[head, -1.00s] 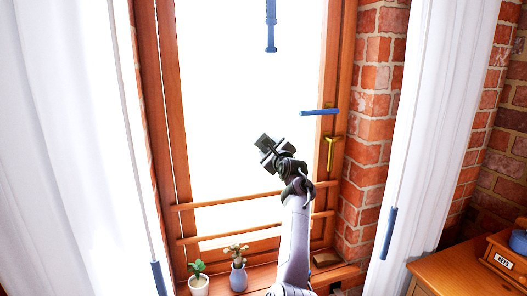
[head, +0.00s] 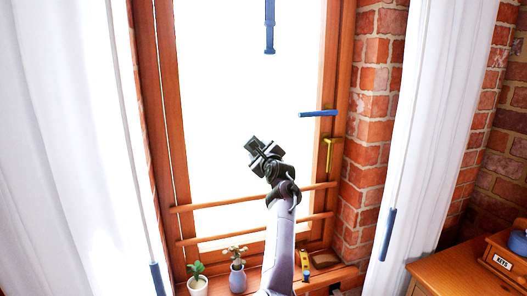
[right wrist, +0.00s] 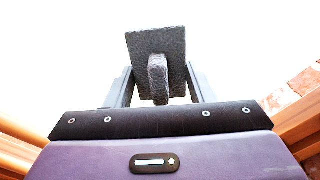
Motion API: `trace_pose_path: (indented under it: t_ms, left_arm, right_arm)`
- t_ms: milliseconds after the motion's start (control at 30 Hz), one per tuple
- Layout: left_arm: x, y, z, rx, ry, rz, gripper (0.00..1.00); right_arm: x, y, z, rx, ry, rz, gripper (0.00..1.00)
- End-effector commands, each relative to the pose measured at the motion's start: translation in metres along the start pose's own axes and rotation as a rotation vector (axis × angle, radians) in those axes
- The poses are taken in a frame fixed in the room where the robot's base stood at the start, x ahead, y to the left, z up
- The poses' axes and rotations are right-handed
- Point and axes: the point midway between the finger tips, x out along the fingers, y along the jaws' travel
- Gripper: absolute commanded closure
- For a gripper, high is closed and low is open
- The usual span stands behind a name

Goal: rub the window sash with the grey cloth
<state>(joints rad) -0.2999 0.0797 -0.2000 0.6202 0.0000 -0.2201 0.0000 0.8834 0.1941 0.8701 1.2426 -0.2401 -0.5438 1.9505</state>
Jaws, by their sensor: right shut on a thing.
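The window sash (head: 329,85) is an orange-brown wooden frame around a bright white pane, standing upright in the head view. My right gripper (head: 262,157) is in front of the lower pane, left of the sash's right side. It is shut on the grey cloth (right wrist: 155,52), which looks like a dark square pad with a stub between the fingers in the right wrist view. The cloth also shows as a dark square (head: 254,143) in the head view. I cannot tell whether it touches the pane. My left gripper is not in view.
Two wooden bars (head: 240,202) cross the lower window. A brass handle (head: 329,152) and a blue bar (head: 318,113) are at the right. White curtains (head: 440,120) flank the window.

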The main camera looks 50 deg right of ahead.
Motion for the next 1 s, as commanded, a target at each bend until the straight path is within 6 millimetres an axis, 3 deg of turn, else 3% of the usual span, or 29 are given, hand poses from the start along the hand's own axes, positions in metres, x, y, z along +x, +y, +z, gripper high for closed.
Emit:
trace_pose_path:
  t_ms: [267,1000]
  left_arm:
    - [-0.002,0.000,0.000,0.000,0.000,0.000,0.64]
    - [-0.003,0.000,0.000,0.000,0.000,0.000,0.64]
  right_arm:
    - [0.000,0.019,0.019,0.000,-0.003,0.002,0.69]
    - [0.001,0.046,0.045,-0.001,-0.002,0.001,0.69]
